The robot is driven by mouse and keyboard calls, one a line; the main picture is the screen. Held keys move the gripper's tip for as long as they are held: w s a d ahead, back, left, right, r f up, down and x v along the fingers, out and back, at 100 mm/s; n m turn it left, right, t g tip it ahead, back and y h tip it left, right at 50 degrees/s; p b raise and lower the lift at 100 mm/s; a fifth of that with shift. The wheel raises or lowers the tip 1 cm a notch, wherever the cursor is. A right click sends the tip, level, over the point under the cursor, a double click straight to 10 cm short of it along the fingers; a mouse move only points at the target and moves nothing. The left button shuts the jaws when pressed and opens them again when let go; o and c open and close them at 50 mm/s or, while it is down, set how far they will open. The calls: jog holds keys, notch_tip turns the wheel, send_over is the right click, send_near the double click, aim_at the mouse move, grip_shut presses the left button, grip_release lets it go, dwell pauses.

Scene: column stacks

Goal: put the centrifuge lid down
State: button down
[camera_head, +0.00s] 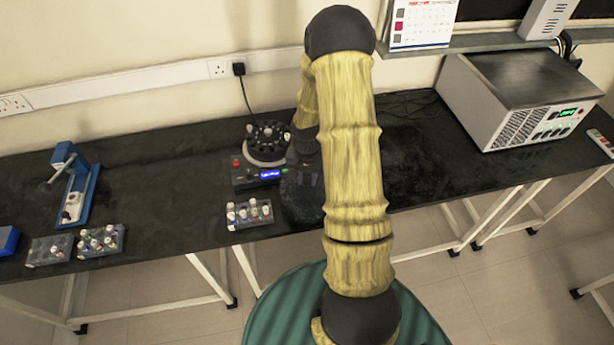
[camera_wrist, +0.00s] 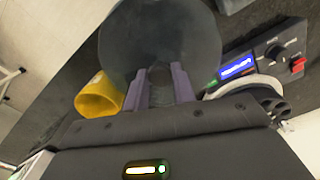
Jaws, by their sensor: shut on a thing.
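The centrifuge lid (camera_wrist: 165,30) is a dark grey, round, see-through disc. It fills the top middle of the wrist view, held between the two purplish fingers of my gripper (camera_wrist: 162,80). In the head view the lid (camera_head: 301,203) shows as a dark disc near the table's front edge, right of the centrifuge. My gripper (camera_head: 303,152) is partly hidden there by my arm. The centrifuge (camera_head: 243,177) stands uncovered, with its round rotor and tubes in view. Its lit blue display and red knob also show in the wrist view (camera_wrist: 245,65). I cannot tell whether the lid touches the table.
A tube rack (camera_head: 249,214) stands in front of the centrifuge. Two more racks (camera_head: 100,241) (camera_head: 48,250) and a blue stand (camera_head: 82,190) are at the left. A large grey instrument (camera_head: 515,95) stands at the right. The black table (camera_head: 430,160) is clear between it and my arm.

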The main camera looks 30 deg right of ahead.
jog(key=shift+f, duration=0.4)
jog(key=c, duration=1.1)
grip_release()
jog(key=shift+r, duration=0.1)
jog(key=shift+c, duration=0.2)
notch_tip(320, 180, up, 12)
jog(key=b, duration=0.1)
jog(key=shift+r, duration=0.15)
jog(key=shift+s, duration=0.1)
